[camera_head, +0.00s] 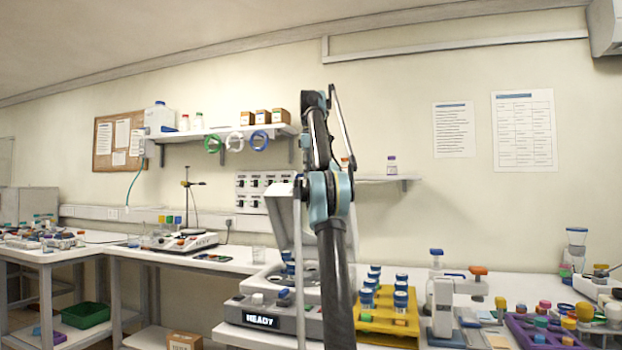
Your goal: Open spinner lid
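The spinner (258,306) is a grey and white benchtop machine with a dark display reading READY, standing on the bench left of my arm. Its round top opening shows in part, with blue-capped pieces near it. A pale flat panel (281,216) stands raised behind and above the spinner. It looks like the lid tilted up, but my arm covers its right side and I cannot tell where it joins. My arm rises in front of the spinner's right part, bends high up and comes back down behind itself. My gripper's fingers cannot be made out.
A yellow rack (400,323) with several blue-capped vials stands right of my arm. A white instrument (443,310) and a purple rack (540,335) stand farther right. A hotplate stirrer (180,240) is on the left bench. A wall shelf (222,132) hangs above.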

